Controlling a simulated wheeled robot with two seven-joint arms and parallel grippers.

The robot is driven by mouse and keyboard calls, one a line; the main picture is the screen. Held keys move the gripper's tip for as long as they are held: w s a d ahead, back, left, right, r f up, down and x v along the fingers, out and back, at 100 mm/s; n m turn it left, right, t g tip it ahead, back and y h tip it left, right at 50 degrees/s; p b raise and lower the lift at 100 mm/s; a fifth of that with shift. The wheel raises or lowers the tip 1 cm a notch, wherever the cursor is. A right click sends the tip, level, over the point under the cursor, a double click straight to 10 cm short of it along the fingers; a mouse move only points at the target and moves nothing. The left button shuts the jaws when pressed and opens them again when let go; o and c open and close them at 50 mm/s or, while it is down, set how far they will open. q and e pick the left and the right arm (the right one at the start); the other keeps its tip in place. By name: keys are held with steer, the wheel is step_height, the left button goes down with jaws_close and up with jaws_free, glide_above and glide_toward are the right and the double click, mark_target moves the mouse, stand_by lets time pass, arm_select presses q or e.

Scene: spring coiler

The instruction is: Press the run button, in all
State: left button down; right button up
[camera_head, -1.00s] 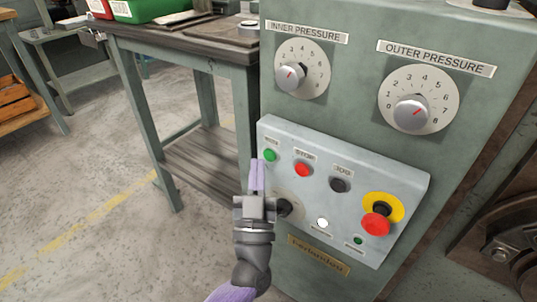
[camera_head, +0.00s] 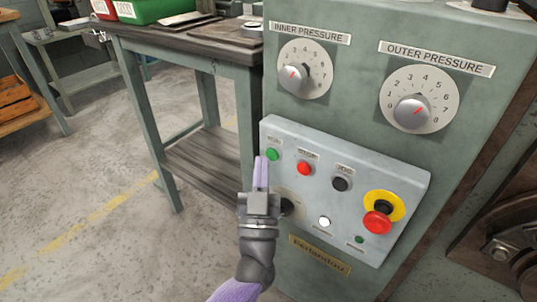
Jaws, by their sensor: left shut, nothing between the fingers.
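The control box (camera_head: 325,215) is a pale grey panel on the front of the green machine. A green button (camera_head: 272,154) sits at its upper left under a small label too blurred to read; it looks like the run button. A red button (camera_head: 305,168) is to its right, then a black button (camera_head: 340,183). My left gripper (camera_head: 261,160) is shut and empty, pointing up. Its fingertips appear just left of and slightly below the green button; I cannot tell whether they touch it. My right gripper is not in view.
A red emergency stop on a yellow ring (camera_head: 397,203) is at the panel's right. A black knob (camera_head: 288,206) is partly hidden behind my gripper. Two pressure dials (camera_head: 305,69) (camera_head: 420,99) are above. A workbench (camera_head: 190,45) stands at the left, with open floor before it.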

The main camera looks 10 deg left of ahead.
arm_select(q)
steer(key=shift+w+a+r, duration=0.1)
steer(key=shift+a+r, duration=0.25)
steer(key=shift+r, duration=0.15)
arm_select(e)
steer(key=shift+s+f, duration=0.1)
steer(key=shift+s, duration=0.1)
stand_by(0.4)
arm_select(q)
steer(key=s+p, duration=0.2)
steer(key=s+f+p, duration=0.1)
steer(key=shift+s+a, duration=0.3)
steer(key=shift+s, duration=0.1)
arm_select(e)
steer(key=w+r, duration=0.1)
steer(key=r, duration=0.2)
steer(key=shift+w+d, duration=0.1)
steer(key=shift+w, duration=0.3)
arm_select(q)
steer(key=shift+s, duration=0.15)
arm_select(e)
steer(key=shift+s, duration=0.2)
